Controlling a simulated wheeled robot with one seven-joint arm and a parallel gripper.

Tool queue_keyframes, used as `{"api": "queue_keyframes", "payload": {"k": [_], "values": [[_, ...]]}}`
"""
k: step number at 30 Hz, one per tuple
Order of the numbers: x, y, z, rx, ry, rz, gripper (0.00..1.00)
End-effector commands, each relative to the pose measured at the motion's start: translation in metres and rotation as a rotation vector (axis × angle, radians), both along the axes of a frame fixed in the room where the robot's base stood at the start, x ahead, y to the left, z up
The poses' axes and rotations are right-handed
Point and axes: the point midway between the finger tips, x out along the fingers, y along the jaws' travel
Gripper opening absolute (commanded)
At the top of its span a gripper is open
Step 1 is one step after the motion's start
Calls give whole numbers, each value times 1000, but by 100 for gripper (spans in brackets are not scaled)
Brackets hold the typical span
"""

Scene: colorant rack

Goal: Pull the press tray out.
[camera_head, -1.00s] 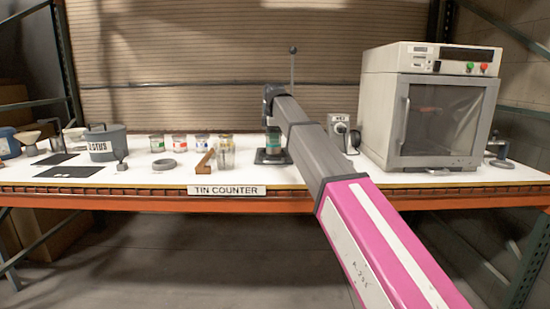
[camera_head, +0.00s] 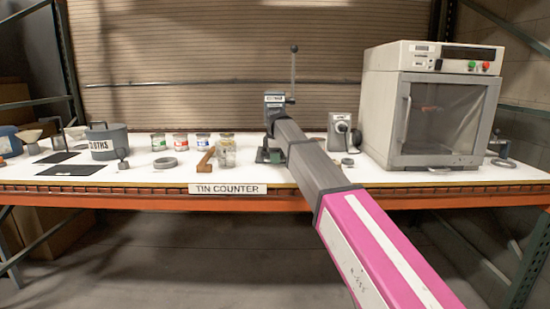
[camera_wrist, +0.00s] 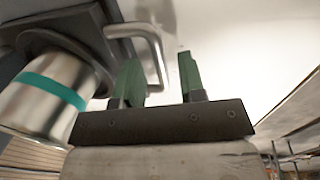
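The press (camera_head: 274,98), with its upright lever, stands at the back of the counter. In the wrist view, a silver tin with a teal band (camera_wrist: 50,92) stands on a dark plate (camera_wrist: 88,22), which appears to be the press tray. A bent silver handle (camera_wrist: 150,36) sticks out from that plate. My gripper (camera_wrist: 160,72) has its two green fingers apart. The handle's outer bar shows between them, closer to the left finger; contact cannot be told.
A grey oven-like cabinet (camera_head: 436,105) stands right of the press, with a small grey device (camera_head: 340,130) between.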

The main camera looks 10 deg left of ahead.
Motion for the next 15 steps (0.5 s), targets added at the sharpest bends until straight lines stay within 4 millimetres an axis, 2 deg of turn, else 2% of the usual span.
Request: {"api": "queue_keyframes", "payload": {"k": [1, 3, 11, 15], "values": [[0, 0, 0, 0, 0, 0, 22], [0, 0, 0, 0, 0, 0, 0], [-1, 0, 0, 0, 0, 0, 0], [-9, -3, 0, 0, 0, 0, 0]]}}
